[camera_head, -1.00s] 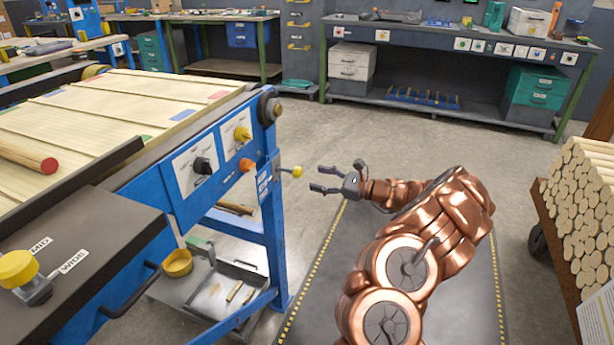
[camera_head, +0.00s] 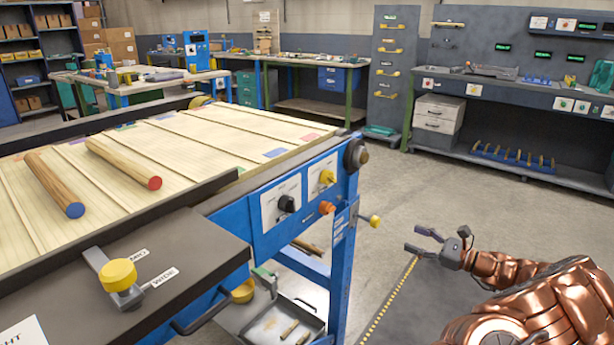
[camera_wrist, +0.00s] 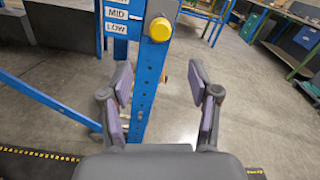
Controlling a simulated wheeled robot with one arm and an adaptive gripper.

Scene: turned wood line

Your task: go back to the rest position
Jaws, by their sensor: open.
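My gripper (camera_head: 432,243) is in the head view at the right, beside the blue frame of the wood line. Its fingers are apart with nothing between them. My copper-coloured arm runs from it to the lower right corner. In the wrist view my gripper (camera_wrist: 160,100) shows both fingers spread. The blue post (camera_wrist: 150,75) with its yellow knob (camera_wrist: 159,29) stands beyond the fingers, toward the left one. The same yellow knob (camera_head: 375,221) shows in the head view, a little left of the fingertips and apart from them.
The slatted bed (camera_head: 215,140) holds a blue-ended rod (camera_head: 52,183) and a red-ended rod (camera_head: 120,162). A yellow-knobbed lever (camera_head: 118,276) sits by the MID and WIDE labels. The floor (camera_head: 450,190) behind my gripper is clear.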

